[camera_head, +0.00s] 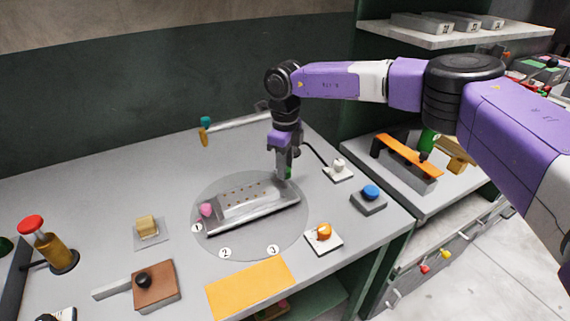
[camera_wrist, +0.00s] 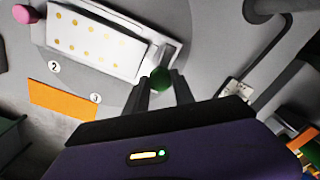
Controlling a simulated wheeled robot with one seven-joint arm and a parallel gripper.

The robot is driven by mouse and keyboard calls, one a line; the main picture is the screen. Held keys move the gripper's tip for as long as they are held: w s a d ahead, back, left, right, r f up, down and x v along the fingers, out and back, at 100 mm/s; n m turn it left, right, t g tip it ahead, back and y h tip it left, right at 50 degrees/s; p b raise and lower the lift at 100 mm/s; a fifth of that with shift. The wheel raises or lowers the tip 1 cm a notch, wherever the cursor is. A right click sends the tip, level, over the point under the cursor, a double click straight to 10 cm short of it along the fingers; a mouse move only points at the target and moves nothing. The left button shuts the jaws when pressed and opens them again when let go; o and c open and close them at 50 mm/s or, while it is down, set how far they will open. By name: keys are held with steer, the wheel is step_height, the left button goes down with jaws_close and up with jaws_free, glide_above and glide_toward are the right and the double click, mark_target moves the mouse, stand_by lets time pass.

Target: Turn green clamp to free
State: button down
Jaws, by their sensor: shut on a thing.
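The green clamp (camera_head: 288,173) stands at the right end of a grey metal press plate (camera_head: 262,212). In the wrist view the green clamp (camera_wrist: 161,78) shows as a round dark green knob between my fingertips. My gripper (camera_head: 286,168) reaches down from above and is shut on it. The wrist view shows my two fingers (camera_wrist: 163,88) on either side of the knob. A pink clamp (camera_head: 206,209) sits at the plate's left end; it shows at the top left of the wrist view (camera_wrist: 23,14). The fingers partly hide the green clamp.
The plate rests on a grey disc (camera_head: 215,240) marked with numbers. An orange knob (camera_head: 323,232), a blue button (camera_head: 370,192) and a white knob (camera_head: 338,166) stand to the right. An orange mat (camera_head: 248,288) lies in front. A bar with a teal end (camera_head: 206,123) stands behind.

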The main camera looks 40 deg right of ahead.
steer(key=shift+r+m, duration=0.1)
steer(key=shift+m, duration=0.4)
steer(key=c, duration=1.1)
jaws_free()
steer(key=shift+o, duration=0.2)
steer(key=shift+r+b, duration=0.45)
steer(key=shift+r, duration=3.4)
